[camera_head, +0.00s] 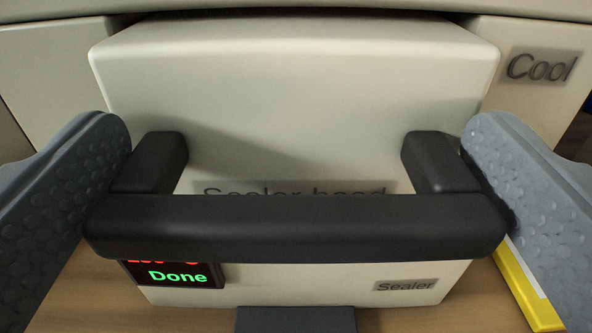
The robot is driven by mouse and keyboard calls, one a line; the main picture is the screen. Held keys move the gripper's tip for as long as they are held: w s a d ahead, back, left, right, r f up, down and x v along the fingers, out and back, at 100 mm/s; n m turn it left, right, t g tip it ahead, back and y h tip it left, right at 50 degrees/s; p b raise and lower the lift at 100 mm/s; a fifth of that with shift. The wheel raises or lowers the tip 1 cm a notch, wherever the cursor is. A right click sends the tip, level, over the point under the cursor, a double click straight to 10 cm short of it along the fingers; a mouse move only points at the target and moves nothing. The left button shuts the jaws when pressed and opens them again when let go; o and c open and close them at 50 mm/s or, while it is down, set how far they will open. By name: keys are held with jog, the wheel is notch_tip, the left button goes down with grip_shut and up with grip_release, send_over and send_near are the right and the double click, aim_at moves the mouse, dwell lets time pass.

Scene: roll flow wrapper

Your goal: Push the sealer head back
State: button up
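The sealer head (290,95) is a large cream block filling the middle of the view, with a partly covered "Sealer head" label on its front. A thick black handle (295,228) on two short posts stands out from that front toward me. My gripper (296,165) has its grey, dimpled fingers at the two ends of the handle, one on each side. Both fingers appear to touch the handle ends, with the handle held between them. The handle hides part of the label and the top of the display below.
Below the handle are a small display (175,275) reading "Done" in green under red digits, and a "Sealer" label (405,286). A cream panel marked "Cool" (541,67) is at the upper right. A yellow-edged item (527,290) lies at the lower right on the wooden surface (480,305).

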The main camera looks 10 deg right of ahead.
jog(key=shift+w, duration=0.15)
jog(key=shift+s+f, duration=0.1)
jog(key=shift+s, duration=0.1)
jog(key=s+a+b, duration=0.1)
jog(key=s+a, duration=0.1)
jog(key=s, duration=1.1)
jog(key=shift+s+a, duration=0.15)
